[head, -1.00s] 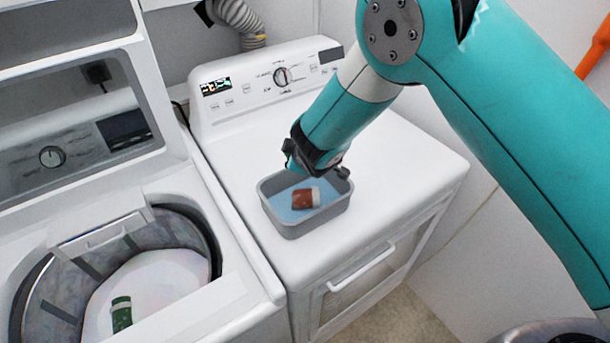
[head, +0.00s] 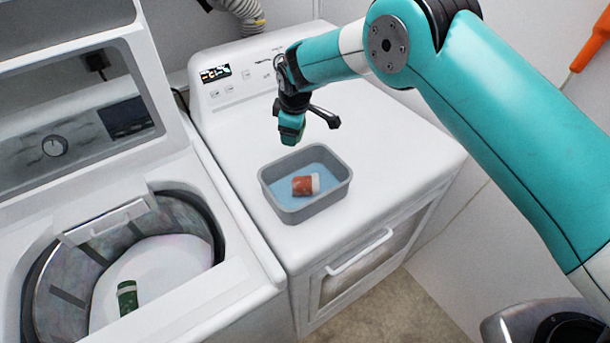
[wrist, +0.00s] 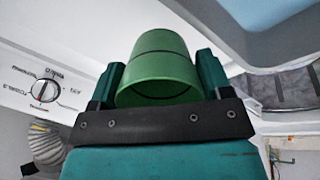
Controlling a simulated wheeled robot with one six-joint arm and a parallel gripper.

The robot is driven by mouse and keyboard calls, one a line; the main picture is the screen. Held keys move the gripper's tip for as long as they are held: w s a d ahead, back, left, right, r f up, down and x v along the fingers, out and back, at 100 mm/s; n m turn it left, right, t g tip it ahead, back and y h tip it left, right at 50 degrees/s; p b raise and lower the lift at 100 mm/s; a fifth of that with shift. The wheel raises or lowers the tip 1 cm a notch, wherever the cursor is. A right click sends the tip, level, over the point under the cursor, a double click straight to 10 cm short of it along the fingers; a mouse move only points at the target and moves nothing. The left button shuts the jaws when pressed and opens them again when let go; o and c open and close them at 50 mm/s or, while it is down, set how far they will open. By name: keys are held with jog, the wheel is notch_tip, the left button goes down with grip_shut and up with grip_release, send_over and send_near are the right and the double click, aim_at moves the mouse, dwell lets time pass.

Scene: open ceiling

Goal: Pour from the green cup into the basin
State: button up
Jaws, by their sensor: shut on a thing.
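In the wrist view my gripper (wrist: 157,82) is shut on the green cup (wrist: 160,62), with one teal finger on each side of it. In the head view my gripper (head: 291,130) is above the white machine top, up-picture from the basin. The cup is not clearly distinguishable from the fingers there. The grey basin (head: 300,212) stands on the white machine top, with a light blue inside. A red-brown object with a white end (head: 305,186) lies in it. Part of the basin's grey side also shows in the wrist view (wrist: 235,35).
The basin stands on a front-loading machine (head: 400,150) with a control panel at its back. Left of it is an open top-loading washer (head: 250,300), with a green cylindrical object (head: 127,298) in its drum. The machine top right of the basin is clear.

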jog(key=shift+w+a+f+g+b, duration=0.15)
jog(key=shift+w+f+g+b, duration=0.25)
jog(key=shift+g+b, duration=0.15)
jog(key=b, duration=0.2)
jog(key=w+f+g+b, duration=0.1)
jog(key=b, duration=0.1)
jog(key=shift+a+f+h, duration=0.25)
jog(key=shift+f+h, duration=0.05)
jog(key=shift+h, duration=0.1)
jog(key=shift+w+f+g+b, duration=0.15)
jog(key=shift+g+b, duration=0.1)
jog(key=shift+b, duration=0.55)
jog(key=shift+b, duration=0.5)
